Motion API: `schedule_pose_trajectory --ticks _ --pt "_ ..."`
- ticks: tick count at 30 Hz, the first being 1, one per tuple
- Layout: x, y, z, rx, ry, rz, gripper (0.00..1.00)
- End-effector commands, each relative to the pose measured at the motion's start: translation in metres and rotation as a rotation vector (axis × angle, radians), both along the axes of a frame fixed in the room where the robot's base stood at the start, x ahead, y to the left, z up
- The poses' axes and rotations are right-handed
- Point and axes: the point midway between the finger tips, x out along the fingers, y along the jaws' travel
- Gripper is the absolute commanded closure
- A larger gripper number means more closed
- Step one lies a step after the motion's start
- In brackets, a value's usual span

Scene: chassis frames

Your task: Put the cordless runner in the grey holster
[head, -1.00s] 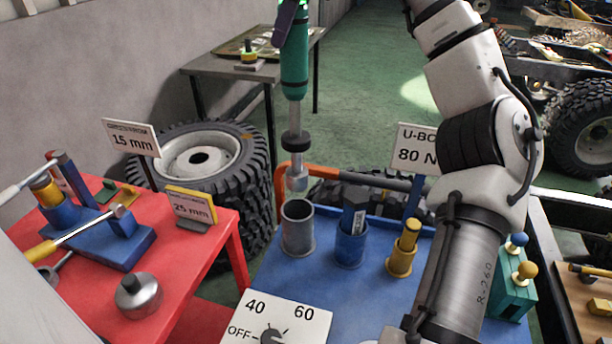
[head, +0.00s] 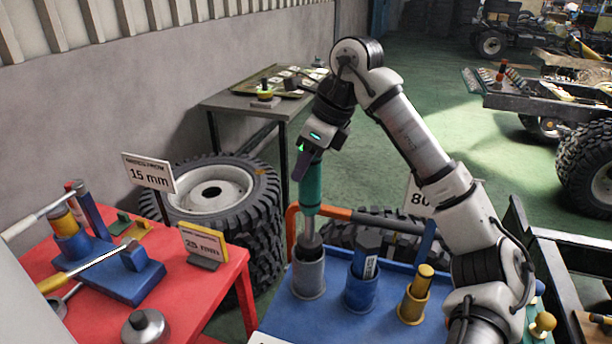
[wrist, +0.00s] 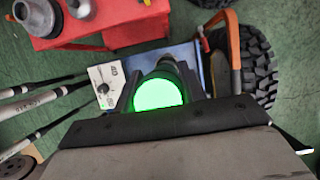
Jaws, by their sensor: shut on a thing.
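The cordless runner (head: 312,187) has a teal body and a grey shaft. It stands nearly upright over the grey holster (head: 309,275) on the blue table. Its lower end is inside the holster's mouth, with the collar close to the rim; the tip is hidden. My gripper (head: 311,158) is shut on the runner's upper part, well above the holster. In the wrist view the runner's glowing green end (wrist: 159,94) shows between the fingers, and the holster is hidden.
A blue holster (head: 361,290) with a dark tool and a yellow holster (head: 413,305) stand right of the grey one. An orange-and-grey bar (head: 372,221) runs behind them. A red table (head: 190,300) with tools is at left; tyres (head: 222,192) stand behind.

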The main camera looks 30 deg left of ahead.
Motion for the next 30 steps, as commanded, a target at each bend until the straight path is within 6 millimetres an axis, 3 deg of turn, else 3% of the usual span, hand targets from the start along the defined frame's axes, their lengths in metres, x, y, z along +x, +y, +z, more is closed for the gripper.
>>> schedule_pose_trajectory --ticks 12,23,24,29,30 --pt "0.0 0.0 -0.037 0.003 0.001 0.0 1.0" --pt "0.0 0.0 -0.041 0.002 -0.002 0.0 1.0" --pt "0.0 0.0 -0.043 0.0 0.0 0.0 0.58" --pt "0.0 0.0 -0.042 0.0 0.0 0.0 0.38" --pt "0.0 0.0 -0.042 0.0 0.0 0.0 0.38"
